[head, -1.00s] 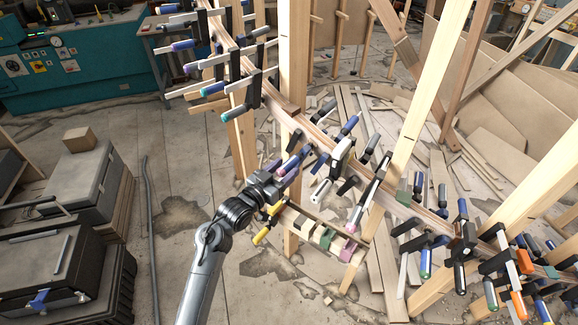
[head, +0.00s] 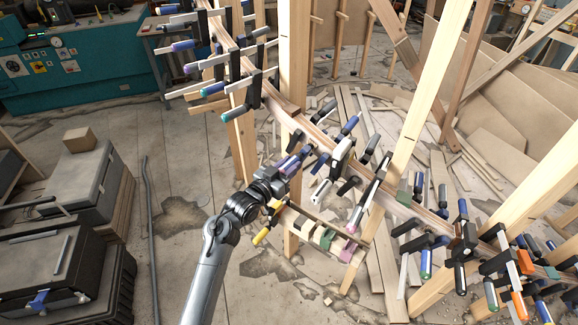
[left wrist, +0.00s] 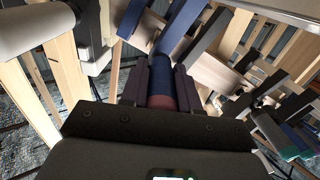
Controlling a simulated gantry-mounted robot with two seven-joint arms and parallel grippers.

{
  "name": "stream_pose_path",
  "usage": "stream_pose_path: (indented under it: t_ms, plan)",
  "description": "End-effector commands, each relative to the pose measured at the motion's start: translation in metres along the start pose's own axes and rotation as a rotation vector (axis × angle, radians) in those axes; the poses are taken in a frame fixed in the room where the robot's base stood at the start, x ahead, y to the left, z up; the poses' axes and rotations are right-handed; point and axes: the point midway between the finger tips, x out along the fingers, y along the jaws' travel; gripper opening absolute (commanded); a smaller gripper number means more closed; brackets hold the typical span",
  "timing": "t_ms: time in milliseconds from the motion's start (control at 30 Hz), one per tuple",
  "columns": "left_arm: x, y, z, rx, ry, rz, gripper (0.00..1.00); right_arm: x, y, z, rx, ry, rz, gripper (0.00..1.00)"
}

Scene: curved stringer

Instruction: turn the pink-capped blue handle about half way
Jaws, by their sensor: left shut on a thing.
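The blue handle (left wrist: 162,77) with its pink cap (left wrist: 161,102) lies between the jaws of my left gripper (left wrist: 160,82) in the left wrist view. The jaws are shut on it, one finger on each side. In the head view my left gripper (head: 284,170) reaches in from the lower left to this clamp on the curved wooden stringer (head: 318,137). There the handle is mostly hidden by the gripper. How far the handle is turned cannot be told. My right gripper is not in view.
A wooden rack (head: 312,233) with yellow, green and pink clamp ends sits just below. A tall wooden post (head: 293,60) stands behind. Open floor lies left.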

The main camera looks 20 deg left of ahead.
Motion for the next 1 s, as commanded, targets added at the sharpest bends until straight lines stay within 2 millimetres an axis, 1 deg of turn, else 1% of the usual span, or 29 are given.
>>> stream_pose_path:
  t_ms: [267, 467, 667, 1000]
  plan:
    - [0.0, 0.0, -0.002, -0.03, 0.0, 0.0, 0.0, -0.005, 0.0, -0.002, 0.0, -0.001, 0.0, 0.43]
    - [0.0, 0.0, -0.004, -0.124, -0.001, 0.0, 0.0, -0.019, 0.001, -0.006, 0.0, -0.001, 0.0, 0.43]
    - [0.0, 0.001, -0.005, -0.284, -0.001, 0.0, 0.0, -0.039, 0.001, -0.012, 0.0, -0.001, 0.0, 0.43]
    - [0.0, 0.002, -0.005, -0.608, -0.001, 0.001, 0.0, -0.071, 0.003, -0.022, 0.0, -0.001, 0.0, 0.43]
